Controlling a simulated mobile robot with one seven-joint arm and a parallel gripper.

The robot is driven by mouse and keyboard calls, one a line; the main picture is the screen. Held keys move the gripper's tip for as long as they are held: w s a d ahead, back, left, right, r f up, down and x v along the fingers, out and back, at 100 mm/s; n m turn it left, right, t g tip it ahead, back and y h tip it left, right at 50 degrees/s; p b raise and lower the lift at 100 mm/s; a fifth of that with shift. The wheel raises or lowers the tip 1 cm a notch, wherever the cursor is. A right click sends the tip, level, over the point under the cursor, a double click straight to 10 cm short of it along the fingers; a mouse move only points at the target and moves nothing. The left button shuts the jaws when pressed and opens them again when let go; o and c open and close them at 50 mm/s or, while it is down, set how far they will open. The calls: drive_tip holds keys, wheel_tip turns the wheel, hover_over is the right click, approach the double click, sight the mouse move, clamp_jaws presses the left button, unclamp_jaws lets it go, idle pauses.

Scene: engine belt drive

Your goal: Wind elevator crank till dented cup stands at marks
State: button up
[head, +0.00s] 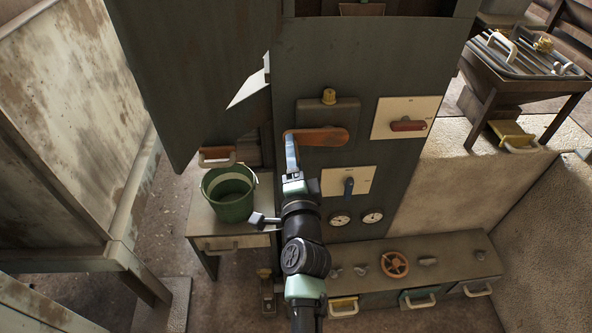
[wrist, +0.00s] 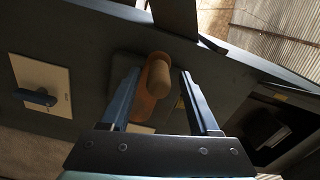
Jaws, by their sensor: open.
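The orange-brown crank (head: 322,137) is on the dark upright panel, its arm lying roughly level in the head view. My gripper (head: 291,150) is at the crank's left end. In the wrist view the crank's rounded grip (wrist: 158,78) points towards the camera, between the two blue fingers of my open gripper (wrist: 161,80). Gaps show on both sides of the grip, so the fingers do not clasp it. An orange-brown edge shows in the opening at the panel's top (head: 361,9); I cannot tell what it is. I cannot make out the dented cup or the marks.
A red-handled switch plate (head: 407,119), a blue-handled switch plate (head: 349,183) and two gauges (head: 341,218) surround the crank. An open grey door (head: 185,70) hangs left. A green bucket (head: 229,193) stands on a small table. A low bench (head: 440,253) carries a handwheel (head: 394,264).

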drive_tip(key=s, duration=1.2)
drive_tip(key=shift+s+p, duration=0.25)
drive_tip(key=shift+p, duration=0.15)
drive_tip(key=shift+a, duration=0.1)
